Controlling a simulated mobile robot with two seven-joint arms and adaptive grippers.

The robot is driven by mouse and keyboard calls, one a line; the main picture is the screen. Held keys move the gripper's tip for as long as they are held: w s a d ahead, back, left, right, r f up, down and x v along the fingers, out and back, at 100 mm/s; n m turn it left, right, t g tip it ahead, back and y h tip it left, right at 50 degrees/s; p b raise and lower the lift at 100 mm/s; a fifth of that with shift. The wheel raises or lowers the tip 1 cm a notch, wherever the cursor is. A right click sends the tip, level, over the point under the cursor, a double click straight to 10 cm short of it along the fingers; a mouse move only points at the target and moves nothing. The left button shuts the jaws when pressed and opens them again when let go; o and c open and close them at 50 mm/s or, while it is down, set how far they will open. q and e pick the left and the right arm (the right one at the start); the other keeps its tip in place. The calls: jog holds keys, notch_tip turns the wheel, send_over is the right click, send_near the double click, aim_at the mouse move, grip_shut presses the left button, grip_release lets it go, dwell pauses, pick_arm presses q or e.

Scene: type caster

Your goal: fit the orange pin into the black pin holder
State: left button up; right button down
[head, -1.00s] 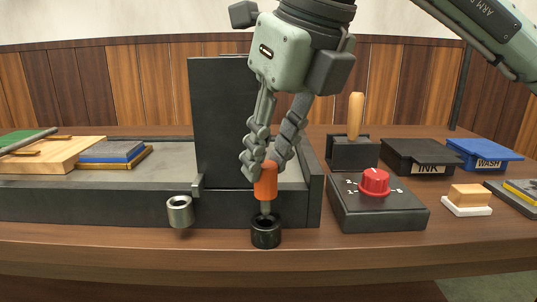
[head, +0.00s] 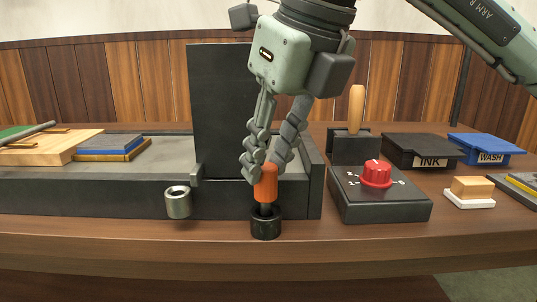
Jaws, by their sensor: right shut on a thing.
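The orange pin (head: 265,184) is upright, with its lower tip at the mouth of the black pin holder (head: 265,225). The holder is a short black ring standing on the table's front strip. My right gripper (head: 264,172) comes down from above and is shut on the upper part of the pin. How deep the tip sits inside the holder is hard to tell. My left gripper does not show.
A steel ring (head: 178,202) is fixed at the front of the grey tray (head: 80,196). A dark box with a red knob (head: 376,174) stands right of the holder. Ink (head: 422,150) and wash (head: 485,148) boxes are farther right. The table's front strip is mostly clear.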

jog(key=shift+f+b, duration=0.8)
jog(key=shift+f, duration=0.1)
jog(key=c, duration=1.2)
grip_release()
jog(key=v, duration=1.2)
